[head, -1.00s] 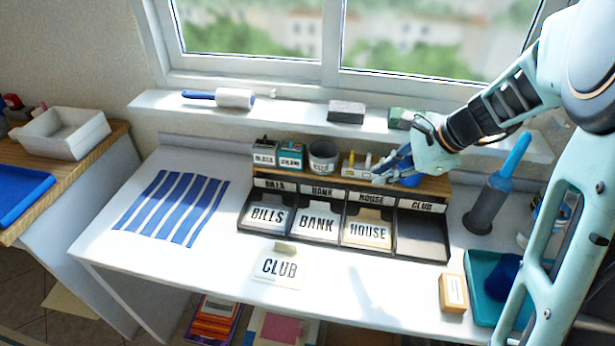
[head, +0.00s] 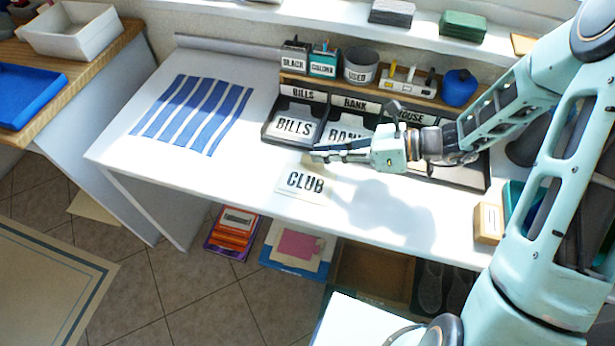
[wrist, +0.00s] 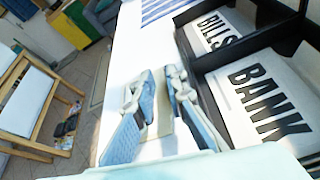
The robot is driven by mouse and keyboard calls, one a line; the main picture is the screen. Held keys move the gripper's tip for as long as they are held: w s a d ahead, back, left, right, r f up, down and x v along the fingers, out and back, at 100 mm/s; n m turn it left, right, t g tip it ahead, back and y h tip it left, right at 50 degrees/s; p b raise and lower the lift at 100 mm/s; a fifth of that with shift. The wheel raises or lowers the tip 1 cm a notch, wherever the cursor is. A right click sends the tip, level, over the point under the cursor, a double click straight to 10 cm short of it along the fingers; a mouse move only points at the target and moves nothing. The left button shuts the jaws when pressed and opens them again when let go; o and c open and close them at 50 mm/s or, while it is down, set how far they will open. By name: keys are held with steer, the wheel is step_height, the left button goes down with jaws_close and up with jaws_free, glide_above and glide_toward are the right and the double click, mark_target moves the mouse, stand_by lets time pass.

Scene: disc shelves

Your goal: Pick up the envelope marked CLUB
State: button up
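The white envelope marked CLUB (head: 302,184) lies flat near the front of the white table, its lettering clear in the head view. My gripper (head: 318,155) is just behind and above the envelope's back edge, pointing left, and hides part of its tab. In the wrist view my gripper (wrist: 160,76) has its two fingers a small gap apart. A pale beige patch, perhaps the tab, shows between and below them. I cannot tell whether the fingers touch it; nothing looks gripped.
A black sorter behind holds the BILLS envelope (head: 295,128) and the BANK envelope (head: 345,134), close to my gripper. A blue-striped cloth (head: 195,112) lies to the left. A small wooden box (head: 488,223) stands at the right front. The table's front edge is near.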

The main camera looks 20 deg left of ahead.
mark_target(304, 154)
steer(key=shift+b+x, duration=0.55)
steer(key=shift+x, duration=2.2)
steer(key=shift+w+f, duration=0.1)
steer(key=shift+w, duration=0.1)
jaws_close()
steer(key=shift+r, duration=0.5)
step_height(304, 154, up, 2)
steer(key=shift+r+p, duration=0.15)
steer(key=shift+p, duration=0.35)
steer(key=s+d+r+p, duration=0.2)
steer(key=s+r+p, duration=0.3)
steer(key=s+r, duration=0.4)
steer(key=s, duration=0.3)
steer(key=shift+r+p, duration=0.35)
steer(key=shift+p, duration=0.05)
